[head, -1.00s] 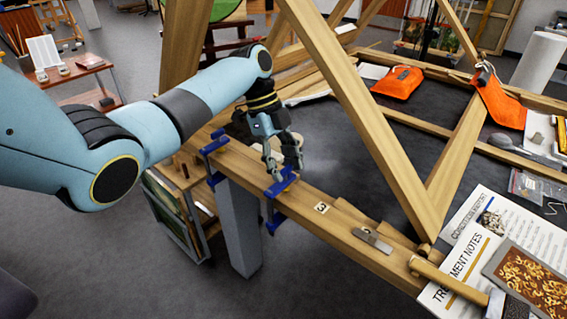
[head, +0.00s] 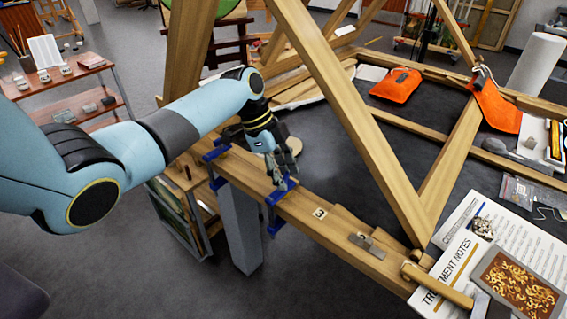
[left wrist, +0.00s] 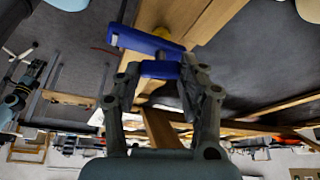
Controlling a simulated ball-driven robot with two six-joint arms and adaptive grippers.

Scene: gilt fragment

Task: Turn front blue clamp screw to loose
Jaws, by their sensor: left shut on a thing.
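The front blue clamp (head: 276,205) sits on the near wooden beam (head: 315,235), its bar across the top and its lower end hanging below the near edge. It also shows in the left wrist view (left wrist: 146,40). My left gripper (head: 281,178) points down onto the top of this clamp. In the left wrist view its fingers (left wrist: 160,72) stand on either side of a blue part of the clamp, shut on it. The screw itself is largely hidden by the fingers.
A second blue clamp (head: 216,160) sits farther left on the beam. A metal plate (head: 367,245), a hammer (head: 440,284) and printed notes (head: 452,262) lie to the right.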

